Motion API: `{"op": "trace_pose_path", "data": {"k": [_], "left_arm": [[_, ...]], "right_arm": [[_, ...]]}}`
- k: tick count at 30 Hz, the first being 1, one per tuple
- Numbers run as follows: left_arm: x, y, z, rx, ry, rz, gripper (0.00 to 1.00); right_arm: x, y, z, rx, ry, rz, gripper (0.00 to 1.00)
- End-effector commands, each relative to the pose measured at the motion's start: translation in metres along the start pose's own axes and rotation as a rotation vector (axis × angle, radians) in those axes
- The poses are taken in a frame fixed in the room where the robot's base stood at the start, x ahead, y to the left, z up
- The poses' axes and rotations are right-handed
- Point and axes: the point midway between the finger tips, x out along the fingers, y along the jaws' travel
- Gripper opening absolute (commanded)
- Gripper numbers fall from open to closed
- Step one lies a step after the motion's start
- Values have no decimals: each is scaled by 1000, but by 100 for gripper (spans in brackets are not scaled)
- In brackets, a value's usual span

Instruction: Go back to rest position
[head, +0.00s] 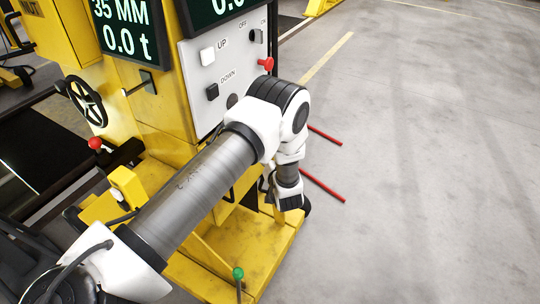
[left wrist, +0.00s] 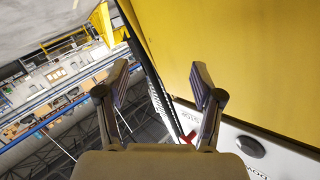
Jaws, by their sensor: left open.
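My left arm reaches in from the lower left of the head view, across the front of a yellow lifting column (head: 159,104). Its elbow is beside the white control panel (head: 209,78), and its wrist hangs down at the column's right side. In the left wrist view my left gripper (left wrist: 160,82) has its two fingers spread wide with nothing between them. The gripper's fingers are not clear in the head view. The panel shows in the left wrist view (left wrist: 275,153) at the lower right, with a black button (left wrist: 251,147). My right gripper is not in view.
The panel carries a white UP button (head: 207,54), a black DOWN button (head: 212,91) and a red knob (head: 266,64). A black handwheel (head: 87,102) and a red-knobbed lever (head: 95,143) are at left. Red bars (head: 323,185) lie near the column's base. Grey floor at right is clear.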

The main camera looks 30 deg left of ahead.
Motion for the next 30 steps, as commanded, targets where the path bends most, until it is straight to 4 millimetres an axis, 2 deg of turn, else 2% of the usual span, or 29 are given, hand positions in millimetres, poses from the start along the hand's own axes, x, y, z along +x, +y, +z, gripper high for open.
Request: {"op": "trace_pose_path", "data": {"k": [13,15,17,20,23,24,26,27,30], "left_arm": [[0,0,0,0,0,0,67],[0,-2,6,6,-9,-2,67],[-8,-8,20,39,-37,11,67],[-39,-12,69,148,-144,136,67],[-95,-16,133,237,-337,337,67],[-122,-20,157,262,-428,417,67],[-167,-31,188,293,-571,524,67],[-197,-39,205,308,-667,588,67],[-266,-64,234,337,-888,708,67]], "right_arm": [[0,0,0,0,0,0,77],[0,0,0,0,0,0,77],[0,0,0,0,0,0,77],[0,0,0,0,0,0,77],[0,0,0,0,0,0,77],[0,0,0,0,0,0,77],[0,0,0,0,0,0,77],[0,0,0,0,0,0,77],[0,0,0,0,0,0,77]]}}
